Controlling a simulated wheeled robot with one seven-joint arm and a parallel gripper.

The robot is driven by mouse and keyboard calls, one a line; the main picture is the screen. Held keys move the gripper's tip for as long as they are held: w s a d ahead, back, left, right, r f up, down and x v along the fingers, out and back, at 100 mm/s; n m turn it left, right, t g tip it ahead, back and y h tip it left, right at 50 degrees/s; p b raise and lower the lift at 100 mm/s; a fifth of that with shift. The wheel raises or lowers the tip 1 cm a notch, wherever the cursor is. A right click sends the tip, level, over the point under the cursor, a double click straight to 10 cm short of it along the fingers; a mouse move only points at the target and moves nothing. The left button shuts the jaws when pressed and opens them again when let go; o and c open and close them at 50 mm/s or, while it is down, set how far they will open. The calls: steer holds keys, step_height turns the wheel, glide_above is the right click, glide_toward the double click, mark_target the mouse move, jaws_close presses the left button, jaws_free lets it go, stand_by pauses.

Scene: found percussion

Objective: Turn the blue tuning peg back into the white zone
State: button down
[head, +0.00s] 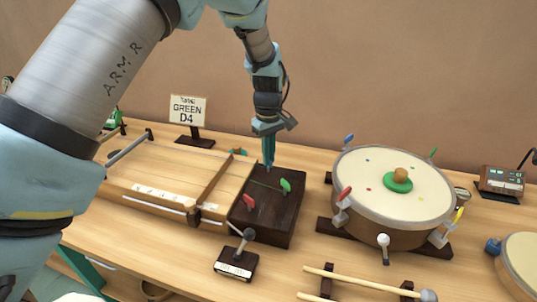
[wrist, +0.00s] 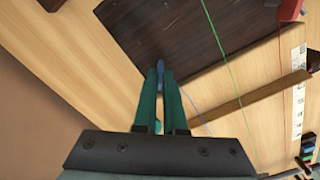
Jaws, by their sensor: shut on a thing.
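My gripper (head: 268,162) points down at the far edge of the dark wooden peg block (head: 275,215) of a string instrument. In the wrist view, its teal fingers (wrist: 161,72) are shut on the blue tuning peg (wrist: 161,62), whose tip shows between them. The blue peg is hidden by the fingers in the head view. A red peg (head: 249,201) and a green peg (head: 285,185) stand on the same block. The red peg also shows in the wrist view (wrist: 291,8). I cannot make out a white zone around the blue peg.
A sign (head: 188,110) reading "GREEN D4" stands behind the instrument. A drum (head: 400,170) with coloured pegs stands close on the right. A small lever box (head: 236,264) and mallets (head: 365,282) lie in front.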

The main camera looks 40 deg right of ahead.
steer(key=shift+n, duration=0.9)
steer(key=c, duration=1)
jaws_free()
steer(key=shift+r, duration=0.15)
step_height(320, 180, up, 10)
steer(key=b, duration=0.2)
steer(key=shift+r, duration=0.25)
steer(key=shift+w, duration=0.1)
